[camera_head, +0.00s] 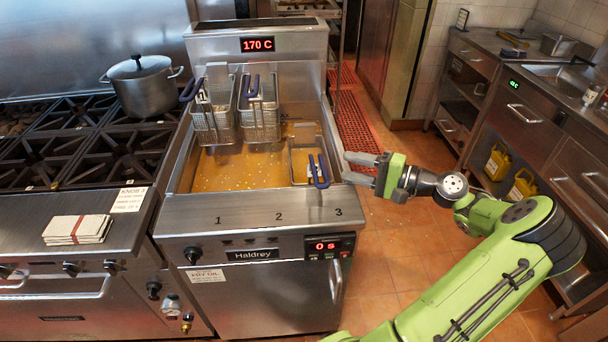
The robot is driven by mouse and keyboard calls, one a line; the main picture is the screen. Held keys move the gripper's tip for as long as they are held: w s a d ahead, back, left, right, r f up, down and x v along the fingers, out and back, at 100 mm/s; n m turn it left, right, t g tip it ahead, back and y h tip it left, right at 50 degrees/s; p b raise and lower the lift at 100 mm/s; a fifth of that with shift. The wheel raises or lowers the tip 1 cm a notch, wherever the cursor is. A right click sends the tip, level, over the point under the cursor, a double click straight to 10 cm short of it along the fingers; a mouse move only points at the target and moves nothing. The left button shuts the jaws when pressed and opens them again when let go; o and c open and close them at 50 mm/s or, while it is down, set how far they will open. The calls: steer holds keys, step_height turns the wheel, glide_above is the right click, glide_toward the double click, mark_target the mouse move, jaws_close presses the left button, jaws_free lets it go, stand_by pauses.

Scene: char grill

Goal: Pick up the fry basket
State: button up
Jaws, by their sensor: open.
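A steel deep fryer (258,207) holds golden oil in its vat. A wire fry basket (303,157) sits low in the oil at the right, by position 3, with its blue handle (318,172) pointing to the front. Two more wire baskets, a left one (214,125) and a middle one (259,121), hang raised at the back with blue handles. My gripper (360,170) is open and empty at the fryer's right edge, just right of the low basket's handle. Its fingers point left toward that handle and look apart from it.
A stove (80,150) with a lidded pot (143,86) stands left of the fryer. A stack of towels (77,229) lies on its front ledge. Steel counters (515,75) stand at the right. Tiled floor (385,245) is open between fryer and counters.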

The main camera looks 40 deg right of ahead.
mark_target(314, 157)
steer(key=b+x, duration=0.2)
steer(key=x, duration=0.8)
steer(key=shift+a+f+b, duration=0.2)
steer(key=shift+b, duration=0.15)
steer(key=shift+c, duration=0.3)
jaws_close()
steer(key=shift+r, duration=0.1)
